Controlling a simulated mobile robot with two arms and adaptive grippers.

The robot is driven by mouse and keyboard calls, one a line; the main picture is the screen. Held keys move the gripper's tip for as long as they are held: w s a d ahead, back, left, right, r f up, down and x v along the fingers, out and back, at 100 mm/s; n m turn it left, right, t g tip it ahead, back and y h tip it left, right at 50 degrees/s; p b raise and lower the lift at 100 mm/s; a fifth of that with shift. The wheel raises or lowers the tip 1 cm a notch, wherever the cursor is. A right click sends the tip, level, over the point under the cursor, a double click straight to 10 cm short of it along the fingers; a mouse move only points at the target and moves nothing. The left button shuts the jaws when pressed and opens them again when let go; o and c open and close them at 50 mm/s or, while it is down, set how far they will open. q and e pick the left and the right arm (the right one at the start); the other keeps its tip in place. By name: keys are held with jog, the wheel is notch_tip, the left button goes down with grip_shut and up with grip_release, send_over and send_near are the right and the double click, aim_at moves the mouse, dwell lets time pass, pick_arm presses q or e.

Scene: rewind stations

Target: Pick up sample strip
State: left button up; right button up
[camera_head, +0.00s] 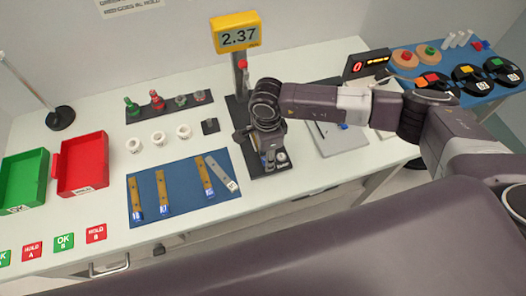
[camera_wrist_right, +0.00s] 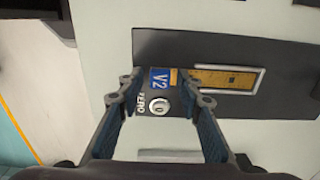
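A sample strip (camera_wrist_right: 222,80), yellow with a blue label reading V2 (camera_wrist_right: 160,79), lies in a pale-framed slot of a dark fixture (camera_wrist_right: 290,60). My right gripper (camera_wrist_right: 163,92) is open above it, one finger on each side of the label; contact cannot be told. Three more yellow strips with blue ends, a left one (camera_head: 136,195), a middle one (camera_head: 162,190) and a right one (camera_head: 205,177), lie on a blue mat (camera_head: 183,200). My left gripper is not in view.
A yellow display (camera_head: 236,33) reads 2.37 on a post behind the fixture. A white ZERO knob (camera_wrist_right: 159,106) is close to the fingers. A grey strip (camera_head: 221,173) lies on the mat. Green (camera_head: 22,180) and red (camera_head: 82,163) trays are at left.

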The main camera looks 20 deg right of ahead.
grip_shut()
jog(key=shift+r, duration=0.2)
notch_tip(320, 180, up, 20)
jog(key=b, duration=0.5)
jog(key=shift+f+b, duration=0.15)
jog(key=shift+b, duration=0.15)
